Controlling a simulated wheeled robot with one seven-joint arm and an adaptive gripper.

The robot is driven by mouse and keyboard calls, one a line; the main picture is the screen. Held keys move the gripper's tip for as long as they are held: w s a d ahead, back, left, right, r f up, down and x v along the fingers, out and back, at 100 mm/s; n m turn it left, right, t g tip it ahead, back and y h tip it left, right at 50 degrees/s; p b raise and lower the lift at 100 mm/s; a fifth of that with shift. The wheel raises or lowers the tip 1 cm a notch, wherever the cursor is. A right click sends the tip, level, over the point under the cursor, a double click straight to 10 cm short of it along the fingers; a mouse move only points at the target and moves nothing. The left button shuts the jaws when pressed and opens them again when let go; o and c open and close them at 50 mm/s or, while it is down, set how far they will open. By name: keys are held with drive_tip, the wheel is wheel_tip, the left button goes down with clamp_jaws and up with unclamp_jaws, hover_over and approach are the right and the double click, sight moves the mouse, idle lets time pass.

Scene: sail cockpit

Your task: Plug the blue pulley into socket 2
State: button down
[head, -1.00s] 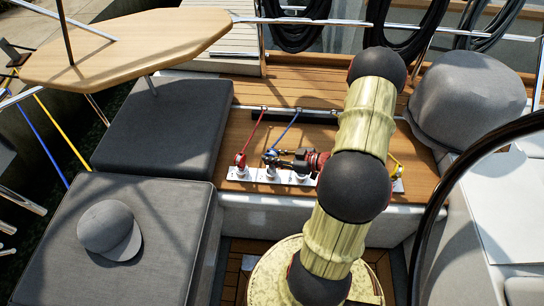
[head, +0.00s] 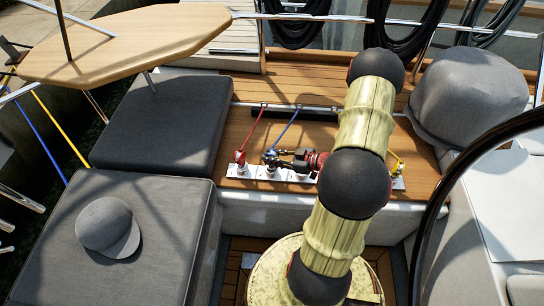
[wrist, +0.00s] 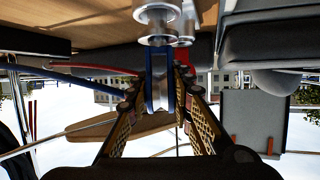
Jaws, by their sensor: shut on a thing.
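The blue pulley (head: 269,158) is at the left end of my gripper in the head view, over the second socket from the left on the white socket strip (head: 254,173). In the wrist view the blue pulley (wrist: 156,84) stands between the fingers of my gripper (wrist: 165,80), which is shut on it. A silver socket (wrist: 155,16) lines up with the pulley's end in that view. I cannot tell whether the pulley is seated in it. The blue rope (head: 286,127) runs from the pulley to the back edge. A red pulley (head: 240,157) sits at the strip's left end.
A yellow pulley (head: 397,167) is at the strip's right end. My arm hides part of the strip. A red rope (head: 252,129) runs beside the blue one. Grey cushions (head: 160,122) with a cap (head: 107,228) lie left, a grey covered lump (head: 470,95) right.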

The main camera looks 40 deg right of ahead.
drive_tip(key=shift+f+b, duration=0.55)
drive_tip(key=shift+f, duration=0.5)
drive_tip(key=c, duration=1.5)
unclamp_jaws()
drive_tip(key=v, duration=1.2)
